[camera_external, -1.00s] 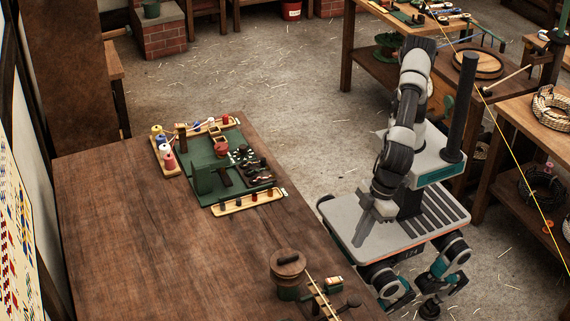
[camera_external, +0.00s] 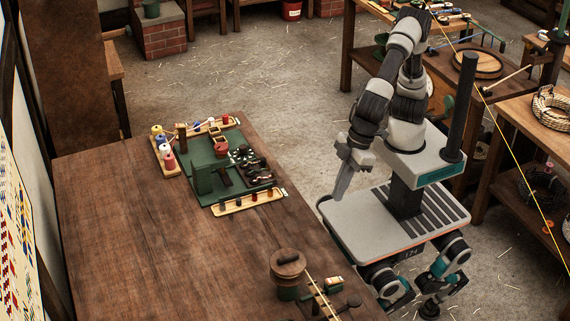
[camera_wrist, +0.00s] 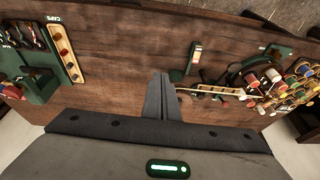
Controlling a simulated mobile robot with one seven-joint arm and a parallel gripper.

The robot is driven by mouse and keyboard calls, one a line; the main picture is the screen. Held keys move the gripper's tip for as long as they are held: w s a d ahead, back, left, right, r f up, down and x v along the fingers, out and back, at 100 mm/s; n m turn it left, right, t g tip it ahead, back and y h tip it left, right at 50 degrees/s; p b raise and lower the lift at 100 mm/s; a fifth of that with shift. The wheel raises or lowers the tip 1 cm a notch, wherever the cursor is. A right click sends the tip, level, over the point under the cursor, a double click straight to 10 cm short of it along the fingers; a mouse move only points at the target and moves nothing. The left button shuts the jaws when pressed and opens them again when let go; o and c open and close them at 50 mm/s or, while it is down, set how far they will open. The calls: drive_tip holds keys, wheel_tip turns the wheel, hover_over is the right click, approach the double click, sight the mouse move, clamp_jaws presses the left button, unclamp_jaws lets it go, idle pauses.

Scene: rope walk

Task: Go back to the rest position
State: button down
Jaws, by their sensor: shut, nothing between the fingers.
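My gripper (camera_external: 339,193) hangs pointing down above the front edge of my own base, just off the right side of the wooden table (camera_external: 120,230). In the wrist view my gripper (camera_wrist: 161,98) shows its two fingers together with nothing between them. The table (camera_wrist: 120,80) fills much of the wrist view beyond the fingers. My arm is bent, with its elbow raised.
On the table stand a green stand (camera_external: 205,175) with small parts, a tray of pegs (camera_external: 249,202), several spools (camera_external: 162,145), and a round wooden-topped pot (camera_external: 288,271) near the front. A brick block (camera_external: 163,32) and shelves (camera_external: 535,130) stand beyond open floor.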

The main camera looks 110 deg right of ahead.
drive_tip(key=s+d+r, duration=0.3)
drive_tip(key=d, duration=0.6)
drive_tip(key=s+d+r, duration=0.3)
drive_tip(key=d, duration=0.5)
drive_tip(key=s+d+f+t, duration=0.1)
drive_tip(key=s+d+t, duration=0.1)
drive_tip(key=s+d, duration=0.95)
wheel_tip(320, 180, up, 14)
drive_tip(key=p, duration=1.4)
drive_tip(key=shift+s+a, duration=0.3)
drive_tip(key=shift+f, duration=0.2)
